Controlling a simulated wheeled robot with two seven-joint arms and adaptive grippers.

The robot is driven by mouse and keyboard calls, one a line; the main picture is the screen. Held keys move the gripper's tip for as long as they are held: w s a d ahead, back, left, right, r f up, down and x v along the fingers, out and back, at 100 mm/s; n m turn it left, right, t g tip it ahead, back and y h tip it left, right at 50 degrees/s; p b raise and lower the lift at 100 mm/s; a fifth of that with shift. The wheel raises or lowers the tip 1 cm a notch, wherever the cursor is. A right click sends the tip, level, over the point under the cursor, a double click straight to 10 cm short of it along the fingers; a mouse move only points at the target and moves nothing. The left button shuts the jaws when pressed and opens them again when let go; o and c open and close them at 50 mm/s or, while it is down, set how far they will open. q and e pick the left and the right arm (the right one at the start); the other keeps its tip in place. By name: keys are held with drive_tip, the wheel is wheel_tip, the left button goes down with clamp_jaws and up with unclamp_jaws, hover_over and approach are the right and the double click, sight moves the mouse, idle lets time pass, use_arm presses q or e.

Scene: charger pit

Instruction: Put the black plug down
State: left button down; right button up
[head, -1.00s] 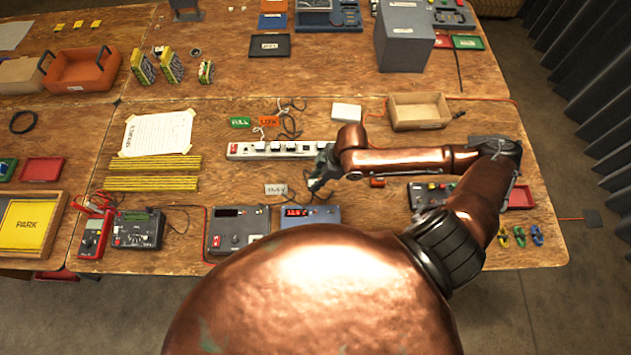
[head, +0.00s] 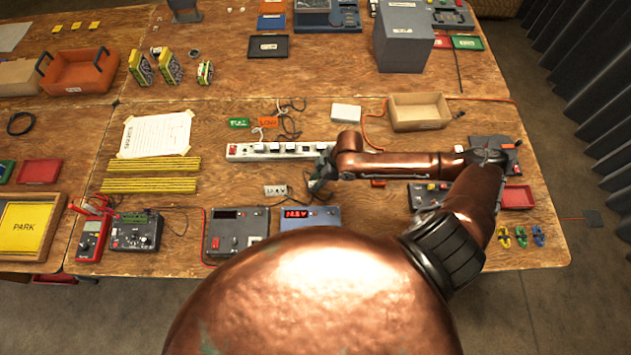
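My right gripper (head: 318,183) is at the end of the copper arm, low over the table just below the right part of the white power strip (head: 272,151). It is small and partly hidden by its own wrist, so I cannot tell whether its fingers are open or shut. I cannot make out the black plug clearly. Several dark plugs or sockets sit along the strip. A dark cable (head: 292,195) runs on the table just left of the gripper. My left gripper is not in view.
A small white "12.8 V" card (head: 276,190) lies left of the gripper. Grey (head: 237,230) and blue (head: 310,215) charger boxes stand in front. Green (head: 239,123) and orange (head: 267,122) tags lie behind the strip. A wooden tray (head: 420,112) stands at the right.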

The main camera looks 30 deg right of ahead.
drive_tip(key=o, duration=0.4)
drive_tip(key=shift+o, duration=0.2)
drive_tip(key=p+v, duration=0.1)
drive_tip(key=v, duration=1.1)
drive_tip(key=shift+a+r, duration=0.1)
drive_tip(key=shift+r, duration=0.05)
